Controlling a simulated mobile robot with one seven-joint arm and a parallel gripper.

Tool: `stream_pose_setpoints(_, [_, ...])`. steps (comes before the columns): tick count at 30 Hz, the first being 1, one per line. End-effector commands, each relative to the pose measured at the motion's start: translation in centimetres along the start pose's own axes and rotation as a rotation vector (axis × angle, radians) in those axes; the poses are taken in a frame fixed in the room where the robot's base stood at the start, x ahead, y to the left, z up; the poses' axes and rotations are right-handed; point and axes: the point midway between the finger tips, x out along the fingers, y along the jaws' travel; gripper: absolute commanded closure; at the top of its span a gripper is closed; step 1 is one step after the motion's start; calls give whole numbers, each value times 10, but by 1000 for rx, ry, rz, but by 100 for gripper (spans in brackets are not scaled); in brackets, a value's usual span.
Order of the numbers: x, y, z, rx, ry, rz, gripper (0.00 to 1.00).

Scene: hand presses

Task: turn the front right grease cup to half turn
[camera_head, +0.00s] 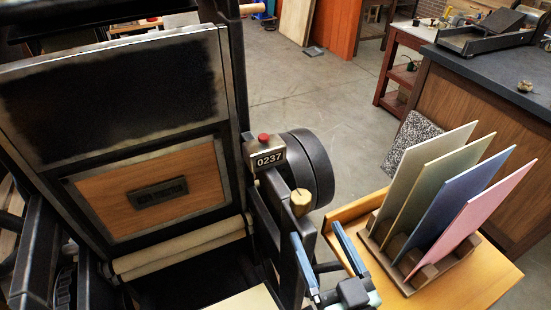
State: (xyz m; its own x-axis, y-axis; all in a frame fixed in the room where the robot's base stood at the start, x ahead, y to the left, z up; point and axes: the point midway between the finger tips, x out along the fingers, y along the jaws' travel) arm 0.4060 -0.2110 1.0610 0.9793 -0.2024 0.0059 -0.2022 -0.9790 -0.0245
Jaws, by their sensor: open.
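A small brass cup (300,202), which looks like the front right grease cup, sits on the black right-hand frame of the press, below the counter. Its top faces me, and I cannot make out a mark that tells its turn. My gripper (316,232) comes up from the lower edge of the picture with two blue fingers spread apart. The gripper is open and empty. Its fingertips lie just below the cup in the picture, one to the left and one to the right, apart from it as far as I can tell.
A counter reading 0237 (270,158) with a red button and a black wheel (318,165) stand behind the cup. At right, a wooden table (470,296) bears a rack of coloured boards (440,200). The press bed and roller (180,250) lie left. Open floor (350,125) shows behind.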

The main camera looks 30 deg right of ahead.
Motion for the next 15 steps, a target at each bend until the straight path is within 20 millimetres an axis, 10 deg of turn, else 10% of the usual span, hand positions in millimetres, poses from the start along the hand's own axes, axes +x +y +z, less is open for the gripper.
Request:
stream_pose_setpoints(7, [4, 4, -2, 11, -4, 13, 20])
stream_pose_setpoints(15, [55, 4, -5, 9, -4, 10, 20])
